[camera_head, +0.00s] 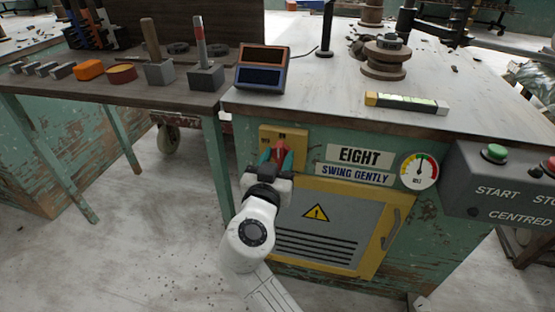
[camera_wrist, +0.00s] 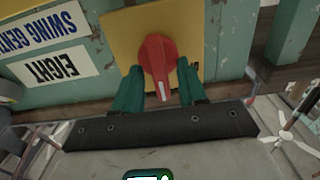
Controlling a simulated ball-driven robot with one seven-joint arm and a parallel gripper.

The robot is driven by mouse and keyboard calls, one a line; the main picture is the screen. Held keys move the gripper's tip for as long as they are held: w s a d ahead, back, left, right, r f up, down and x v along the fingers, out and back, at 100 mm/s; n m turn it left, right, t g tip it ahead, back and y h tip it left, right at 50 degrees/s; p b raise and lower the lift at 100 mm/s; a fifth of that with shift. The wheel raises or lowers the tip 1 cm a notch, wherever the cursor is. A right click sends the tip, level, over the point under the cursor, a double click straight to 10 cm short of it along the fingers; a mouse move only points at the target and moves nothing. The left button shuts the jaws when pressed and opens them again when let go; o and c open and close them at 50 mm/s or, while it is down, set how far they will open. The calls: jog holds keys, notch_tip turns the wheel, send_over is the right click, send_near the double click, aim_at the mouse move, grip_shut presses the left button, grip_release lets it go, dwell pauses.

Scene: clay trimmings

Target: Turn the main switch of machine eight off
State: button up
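Machine eight's main switch is a red rotary knob (camera_wrist: 156,52) on a yellow plate (camera_wrist: 118,30). In the head view the knob (camera_head: 279,150) shows partly behind my gripper (camera_head: 276,158). In the wrist view, which is upside down, the knob's grip with a white mark points toward my palm. My gripper (camera_wrist: 160,78) has its two green fingers on either side of the grip, with small gaps showing. It is open around the knob, not visibly clamped. Small lettering on the plate's upper edge is partly hidden and hard to read.
The sign EIGHT (camera_head: 359,156), a round gauge (camera_head: 419,171) and a yellow-framed hatch (camera_head: 378,275) are on the same green cabinet. A grey START/STOP box (camera_head: 490,200) is at right. A wooden side table (camera_head: 190,95) stands at left. The floor in front is clear.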

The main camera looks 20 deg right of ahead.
grip_shut()
jog(key=shift+n, duration=0.4)
jog(key=n, duration=0.2)
jog(key=n+p, duration=0.1)
jog(key=shift+w+a+n, duration=0.1)
jog(key=shift+a+n, duration=0.1)
jog(key=shift+n, duration=0.2)
jog(key=n+p, duration=0.1)
jog(key=n, duration=0.2)
jog(key=n+p, duration=0.2)
jog(key=n, duration=0.1)
jog(key=n+p, duration=0.1)
jog(key=n, duration=0.2)
jog(key=shift+w+a+f+n+p, duration=0.2)
jog(key=shift+a+f+n+p, duration=0.05)
jog(key=shift+n+p, duration=0.15)
jog(key=shift+f+n+p, duration=0.15)
jog(key=shift+n+p, duration=0.3)
jog(key=shift+n, duration=0.45)
jog(key=shift+f+n+p, duration=0.15)
jog(key=shift+n+p, duration=0.25)
jog(key=shift+n, duration=0.5)
